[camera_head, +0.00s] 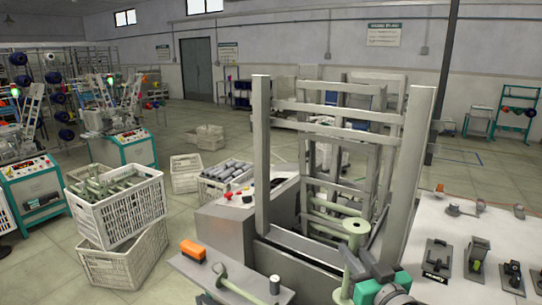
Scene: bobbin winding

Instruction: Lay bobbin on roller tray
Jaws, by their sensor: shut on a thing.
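My gripper (354,264) is at the bottom right of the centre, shut on a pale green bobbin (355,227). The bobbin is roughly upright, its round flange on top and its stem running down past the jaws. The fingertips are partly hidden by the wrist. To the left is a grey shelf-like tray (255,294), cut off by the lower edge. I cannot tell whether it is the roller tray. On it are an orange block (193,249), another pale green spindle-shaped piece (232,283) and a small grey cylinder (275,284). The held bobbin is apart from this tray.
A tall grey frame (261,160) with crossbars stands just beyond my gripper. A white table (450,235) at right carries several dark tools. Stacked crates (115,215) at left hold green bobbins; another crate (222,190) holds grey rolls. Floor between the crates and machines is open.

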